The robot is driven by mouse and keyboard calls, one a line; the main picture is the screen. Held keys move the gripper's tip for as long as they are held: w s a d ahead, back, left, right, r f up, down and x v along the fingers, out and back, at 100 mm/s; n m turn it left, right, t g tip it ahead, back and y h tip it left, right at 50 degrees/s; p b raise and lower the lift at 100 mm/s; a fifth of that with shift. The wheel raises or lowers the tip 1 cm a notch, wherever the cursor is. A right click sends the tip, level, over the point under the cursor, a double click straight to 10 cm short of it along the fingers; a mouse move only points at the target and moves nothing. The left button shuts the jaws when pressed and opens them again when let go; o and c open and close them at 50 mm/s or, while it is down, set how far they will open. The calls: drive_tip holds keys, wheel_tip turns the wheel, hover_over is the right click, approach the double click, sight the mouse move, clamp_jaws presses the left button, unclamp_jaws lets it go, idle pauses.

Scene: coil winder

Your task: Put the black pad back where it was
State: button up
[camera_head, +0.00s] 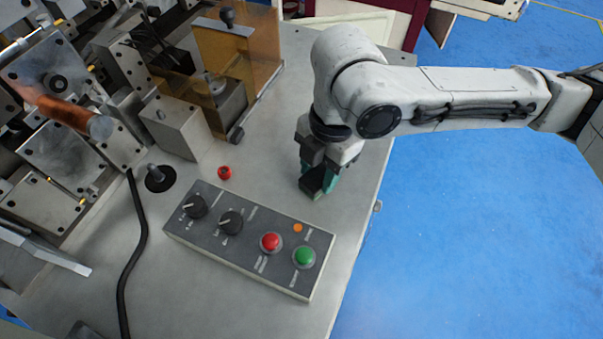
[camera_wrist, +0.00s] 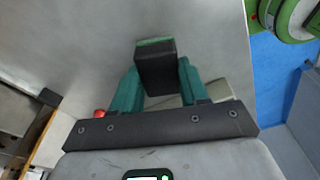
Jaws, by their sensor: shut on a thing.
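The black pad (camera_head: 312,187) is a small dark block, held at the tips of my gripper (camera_head: 325,182). In the wrist view the pad (camera_wrist: 155,68) sits between the two teal fingers of my gripper (camera_wrist: 155,85), which are shut on it. A thin green edge shows at the pad's far end. The gripper points down over the grey machine table (camera_head: 355,215), behind the control panel. I cannot tell whether the pad touches the table.
The control panel (camera_head: 250,238) with knobs and buttons lies just in front of my gripper. A small red knob (camera_head: 225,173) is to its left. The coil winder (camera_head: 60,85) with an amber guard (camera_head: 235,55) fills the left. The table's right edge is close by.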

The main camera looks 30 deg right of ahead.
drive_tip(key=shift+d+f, duration=0.15)
drive_tip(key=shift+f, duration=0.25)
drive_tip(key=shift+f, duration=0.15)
drive_tip(key=o, duration=1)
drive_tip(key=r, duration=0.4)
drive_tip(key=d+r, duration=0.1)
drive_tip(key=r, duration=0.7)
drive_tip(key=shift+w+d+r, duration=0.1)
drive_tip(key=shift+w+d, duration=0.1)
drive_tip(key=shift+d, duration=0.15)
